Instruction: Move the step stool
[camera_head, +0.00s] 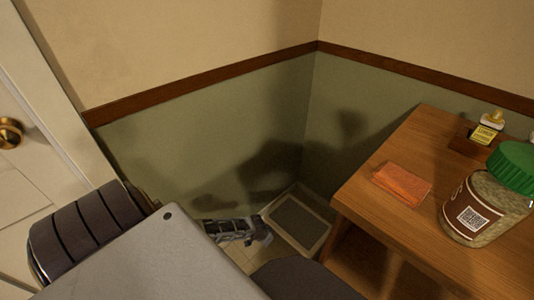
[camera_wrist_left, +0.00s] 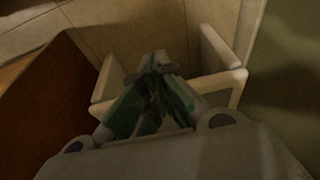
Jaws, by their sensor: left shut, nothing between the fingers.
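The step stool (camera_head: 322,232), pale with a grey inset top, is on the floor in the corner beside the wooden counter. My left gripper (camera_head: 265,232) is next to its left edge in the head view. In the left wrist view the stool's pale frame (camera_wrist_left: 236,84) shows on both sides of my left gripper (camera_wrist_left: 158,68), and the gripper's fingers cover its middle. The fingers are together with nothing held. I cannot tell whether they touch the stool. My right gripper is not in view.
A wooden counter (camera_head: 385,212) stands to the right, holding an orange sponge (camera_head: 402,181), a jar with a green lid (camera_head: 485,208) and a yellow-labelled bottle (camera_head: 486,130). Green-panelled walls (camera_head: 200,140) close in the corner behind the stool. A white door (camera_head: 30,170) is at left.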

